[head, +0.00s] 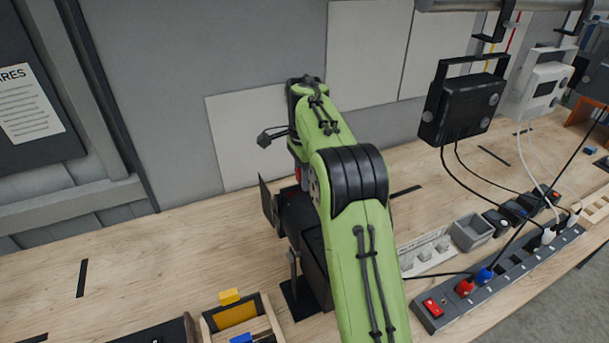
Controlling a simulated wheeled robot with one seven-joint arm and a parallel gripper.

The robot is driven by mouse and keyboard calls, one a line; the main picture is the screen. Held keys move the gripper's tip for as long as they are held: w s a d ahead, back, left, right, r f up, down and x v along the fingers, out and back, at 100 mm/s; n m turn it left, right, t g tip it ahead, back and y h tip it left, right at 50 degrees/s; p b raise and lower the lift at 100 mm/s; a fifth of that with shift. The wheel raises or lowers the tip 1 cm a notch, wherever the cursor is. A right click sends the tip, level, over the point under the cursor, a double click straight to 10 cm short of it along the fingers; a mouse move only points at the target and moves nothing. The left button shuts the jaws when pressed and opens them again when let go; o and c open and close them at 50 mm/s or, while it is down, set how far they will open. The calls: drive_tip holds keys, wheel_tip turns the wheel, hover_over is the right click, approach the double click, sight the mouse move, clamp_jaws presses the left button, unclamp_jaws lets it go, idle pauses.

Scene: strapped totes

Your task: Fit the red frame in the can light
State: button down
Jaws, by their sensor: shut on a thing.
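The can light (312,262) is black and stands on the bench on a dark base, with a flat black flap sticking out at its left. My green arm covers its right side. My gripper (300,167) is mostly hidden behind my arm, just above the top of the can light, and is shut. A small red patch beneath it is the visible part of the red frame (298,177), in my jaws. The fingertips are hidden, and I cannot tell whether the frame touches the light.
A wooden box (208,320) with yellow and blue pieces stands in front of the light. A power strip (500,275) with plugs, a grey box (471,232) and cabled lamps (462,105) are to the right. The bench at left is mostly clear.

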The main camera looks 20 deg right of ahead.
drive_tip(key=shift+f, duration=0.15)
drive_tip(key=c, duration=0.9)
unclamp_jaws()
wheel_tip(320, 180, up, 16)
drive_tip(key=p, duration=0.8)
drive_tip(key=shift+p, duration=0.35)
